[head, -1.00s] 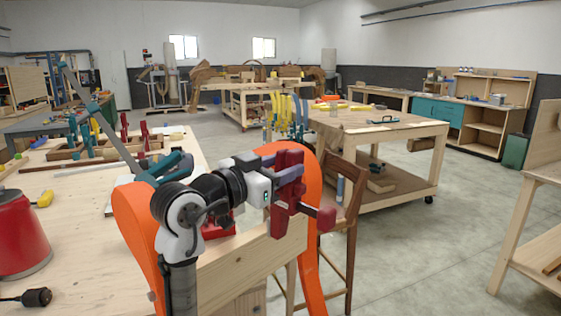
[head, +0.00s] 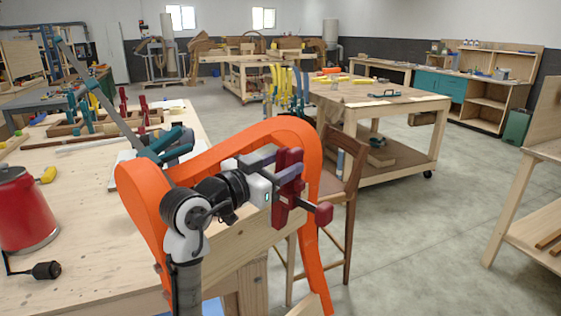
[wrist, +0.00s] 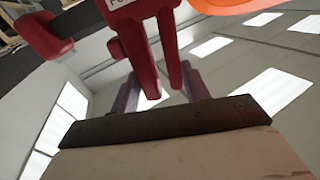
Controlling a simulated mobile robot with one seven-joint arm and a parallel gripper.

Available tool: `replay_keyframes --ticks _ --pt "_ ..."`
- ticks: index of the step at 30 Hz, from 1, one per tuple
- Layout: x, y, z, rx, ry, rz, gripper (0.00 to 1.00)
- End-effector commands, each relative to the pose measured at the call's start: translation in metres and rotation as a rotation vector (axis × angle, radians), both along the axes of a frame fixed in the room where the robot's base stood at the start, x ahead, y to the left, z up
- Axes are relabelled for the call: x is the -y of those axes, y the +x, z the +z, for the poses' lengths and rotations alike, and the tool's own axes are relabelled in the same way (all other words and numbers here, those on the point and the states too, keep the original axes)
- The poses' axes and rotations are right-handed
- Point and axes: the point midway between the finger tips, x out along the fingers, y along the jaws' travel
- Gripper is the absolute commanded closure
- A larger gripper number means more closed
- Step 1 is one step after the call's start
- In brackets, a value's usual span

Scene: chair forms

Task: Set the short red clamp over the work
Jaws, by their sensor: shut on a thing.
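The short red clamp (head: 290,175) is held in front of the right corner of the near bench in the head view. My gripper (head: 262,163) is shut on it. In the wrist view, the clamp's red jaws (wrist: 172,55) hang at the top centre, and a red handle (wrist: 45,37) shows on a dark bar at upper left. My purple fingers (wrist: 158,90) are partly hidden behind a dark strip (wrist: 165,125). Below that strip is a pale wooden piece (wrist: 190,155). I cannot tell whether this piece is the work, or whether the clamp touches it.
The near bench (head: 90,210) carries a red canister (head: 22,215) and a rack with several upright clamps. A wooden chair (head: 342,190) stands just behind the clamp. A second bench (head: 400,108) stands beyond it. The floor at right is open (head: 430,250).

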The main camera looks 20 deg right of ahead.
Motion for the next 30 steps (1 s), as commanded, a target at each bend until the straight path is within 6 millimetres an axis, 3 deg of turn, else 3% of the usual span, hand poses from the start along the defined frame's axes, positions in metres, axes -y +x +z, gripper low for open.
replay_keyframes --ticks 16,30 --pt "0.000 0.000 -0.055 0.002 -0.002 0.000 0.97" --pt "0.000 0.000 -0.063 0.003 -0.002 0.000 0.97"
